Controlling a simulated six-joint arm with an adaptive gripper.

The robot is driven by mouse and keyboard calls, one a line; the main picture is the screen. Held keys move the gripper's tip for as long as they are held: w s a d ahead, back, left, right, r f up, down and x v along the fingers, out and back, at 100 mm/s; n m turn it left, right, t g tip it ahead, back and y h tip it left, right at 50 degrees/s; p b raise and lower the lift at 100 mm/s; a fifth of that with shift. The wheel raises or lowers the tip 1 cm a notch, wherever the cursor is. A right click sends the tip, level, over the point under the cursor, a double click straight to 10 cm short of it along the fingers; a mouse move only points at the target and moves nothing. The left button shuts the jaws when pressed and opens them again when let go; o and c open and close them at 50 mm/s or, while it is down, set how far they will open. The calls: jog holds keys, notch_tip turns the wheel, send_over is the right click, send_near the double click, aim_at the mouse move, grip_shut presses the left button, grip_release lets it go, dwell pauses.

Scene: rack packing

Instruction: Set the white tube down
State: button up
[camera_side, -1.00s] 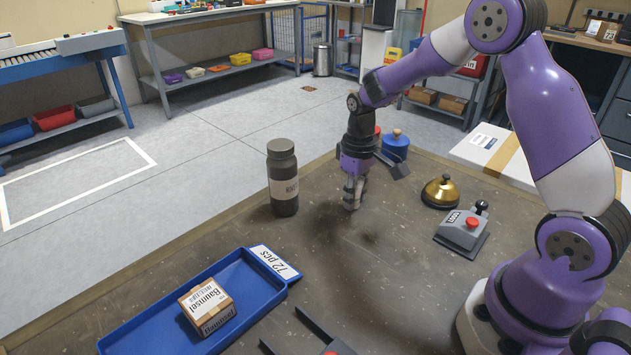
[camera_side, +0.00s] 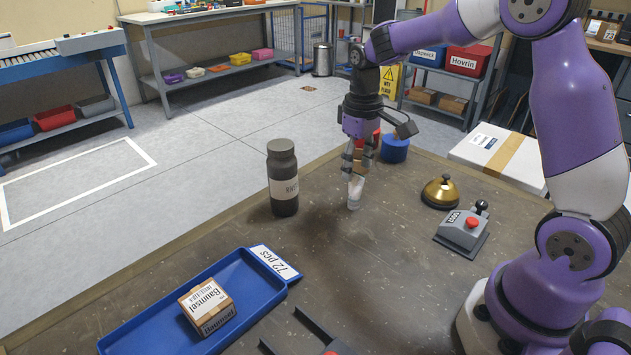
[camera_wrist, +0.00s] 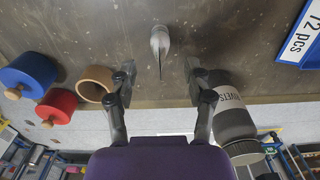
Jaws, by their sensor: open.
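The white tube (camera_side: 355,193) stands upright on the dark table in the side view, just below my gripper (camera_side: 356,168). In the wrist view the tube (camera_wrist: 159,42) shows a round white base and a narrow edge towards the camera. My gripper (camera_wrist: 159,72) is open, its two fingers apart with nothing between them. The fingertips are above the tube and look clear of it.
A dark labelled bottle (camera_side: 283,180) stands left of the tube. Tan (camera_wrist: 96,82), red (camera_wrist: 57,106) and blue (camera_wrist: 30,73) round pieces stand behind. A bell (camera_side: 441,193) and button box (camera_side: 462,230) are right; a blue tray (camera_side: 262,312) is front left.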

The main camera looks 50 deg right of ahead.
notch_tip(320, 180, up, 4)
jog(key=shift+r, duration=0.1)
jog(key=s+a+r+t, duration=0.2)
jog(key=s+a, duration=0.1)
jog(key=s, duration=0.4)
jog(key=s+a+r+t, duration=0.3)
jog(key=s+a, duration=0.1)
jog(key=s, duration=0.2)
jog(key=shift+s+a+t, duration=0.25)
jog(key=shift+s+t, duration=0.05)
jog(key=shift+s, duration=0.05)
dwell(0.5)
